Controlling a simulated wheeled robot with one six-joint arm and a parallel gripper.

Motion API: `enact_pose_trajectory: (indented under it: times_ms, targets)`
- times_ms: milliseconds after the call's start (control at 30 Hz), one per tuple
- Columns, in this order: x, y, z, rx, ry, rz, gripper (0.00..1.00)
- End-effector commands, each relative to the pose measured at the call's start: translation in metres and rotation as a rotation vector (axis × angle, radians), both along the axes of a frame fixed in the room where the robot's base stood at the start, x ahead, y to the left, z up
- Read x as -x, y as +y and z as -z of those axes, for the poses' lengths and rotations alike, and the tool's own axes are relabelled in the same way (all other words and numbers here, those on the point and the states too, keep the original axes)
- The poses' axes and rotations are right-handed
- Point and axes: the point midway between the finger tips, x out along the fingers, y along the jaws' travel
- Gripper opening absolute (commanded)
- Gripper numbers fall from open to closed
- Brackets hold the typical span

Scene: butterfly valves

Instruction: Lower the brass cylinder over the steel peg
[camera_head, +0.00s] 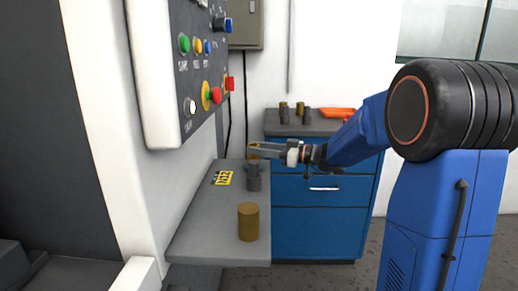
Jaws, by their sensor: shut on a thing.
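My gripper (257,152) is at the end of my arm, reaching in from the right above the grey bench. It is shut on a small brass-coloured piece, which looks like the brass cylinder (254,146); the fingers hide much of it. Directly below stands a grey steel piece (254,179), apparently the peg, upright on the bench. At this size I cannot tell whether the held piece touches the peg or is apart from it. Another brass cylinder (248,222) stands upright and free nearer the camera.
The grey bench (208,236) also bears a yellow-black label (222,178). A control panel (195,65) with coloured buttons juts out at the left. Behind, a blue drawer cabinet (318,222) carries several small cylinders and an orange object (338,113).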

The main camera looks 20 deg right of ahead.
Motion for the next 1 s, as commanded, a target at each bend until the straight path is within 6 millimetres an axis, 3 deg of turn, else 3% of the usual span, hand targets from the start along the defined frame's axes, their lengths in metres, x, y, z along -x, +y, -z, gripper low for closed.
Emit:
enact_pose_trajectory:
  times_ms: [367, 400, 467, 833, 1000]
  targets:
    - [0.000, 0.000, 0.000, -0.001, -0.002, 0.000, 0.00]
    - [0.000, 0.000, 0.000, -0.001, -0.002, 0.000, 0.44]
    - [0.000, 0.000, 0.001, 0.000, -0.001, 0.000, 0.58]
    - [0.002, -0.002, 0.002, 0.001, 0.001, 0.000, 0.59]
    - [0.011, -0.017, 0.001, 0.001, -0.001, 0.003, 0.59]
